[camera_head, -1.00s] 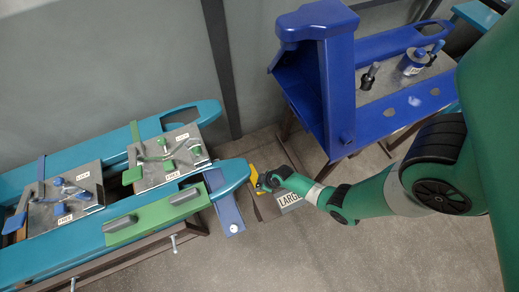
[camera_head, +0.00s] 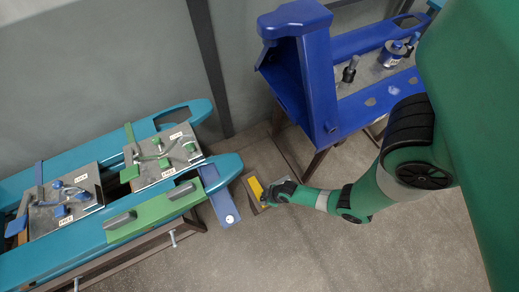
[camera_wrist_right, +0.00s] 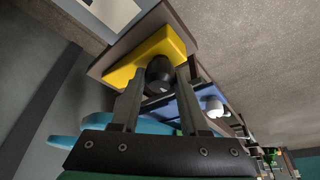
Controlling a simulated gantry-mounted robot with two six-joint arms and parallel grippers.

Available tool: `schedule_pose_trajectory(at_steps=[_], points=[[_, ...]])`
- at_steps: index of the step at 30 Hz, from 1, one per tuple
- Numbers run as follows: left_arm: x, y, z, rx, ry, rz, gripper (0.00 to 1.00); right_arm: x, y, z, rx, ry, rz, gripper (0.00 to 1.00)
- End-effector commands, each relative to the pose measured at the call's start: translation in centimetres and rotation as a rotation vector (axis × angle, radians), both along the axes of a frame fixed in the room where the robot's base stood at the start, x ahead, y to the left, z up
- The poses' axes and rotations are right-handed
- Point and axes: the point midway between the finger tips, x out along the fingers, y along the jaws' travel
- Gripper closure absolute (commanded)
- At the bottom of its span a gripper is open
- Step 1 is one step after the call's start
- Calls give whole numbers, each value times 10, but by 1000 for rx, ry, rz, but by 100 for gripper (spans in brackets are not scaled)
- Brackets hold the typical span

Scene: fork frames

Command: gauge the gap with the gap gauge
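The yellow block with a round black knob, which I take as the gap gauge (camera_head: 256,189), is at the end of my right arm, by the low brown stand. In the right wrist view the yellow gauge (camera_wrist_right: 153,54) lies across the fingertips, over or on the brown stand; contact with it is unclear. My right gripper (camera_head: 280,191) has its two fingers on either side of the black knob, and it fills the space between them. The right gripper also shows in its wrist view (camera_wrist_right: 161,75). My left gripper is not in view.
A teal frame (camera_head: 229,168) carries grey fixture plates, a green bar (camera_head: 155,217) and a blue plate (camera_head: 222,207) beside the gauge. A tall blue frame (camera_head: 317,90) stands behind my right arm. Bare floor lies in front.

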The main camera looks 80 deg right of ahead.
Motion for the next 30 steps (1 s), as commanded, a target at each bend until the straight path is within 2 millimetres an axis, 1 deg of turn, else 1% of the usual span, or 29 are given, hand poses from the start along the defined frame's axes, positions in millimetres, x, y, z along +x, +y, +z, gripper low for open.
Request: schedule_pose_trajectory(at_steps=[1,4,5,12,15,17,19,24,27,30], points=[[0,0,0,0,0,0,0,-1,1,0,3,2,-1,48],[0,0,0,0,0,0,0,-1,1,0,2,2,-1,30],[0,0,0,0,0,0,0,-1,1,0,2,2,-1,26],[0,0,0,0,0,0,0,0,0,0,1,1,-1,26],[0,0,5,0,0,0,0,-2,1,6,1,2,-1,26],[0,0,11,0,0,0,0,-5,1,14,1,2,-2,26],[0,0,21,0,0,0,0,-10,2,27,1,1,-3,26],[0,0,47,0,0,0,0,-25,5,67,2,2,-3,26],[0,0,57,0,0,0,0,-33,7,87,1,1,-2,26],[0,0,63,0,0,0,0,-40,8,100,2,2,-3,26]])
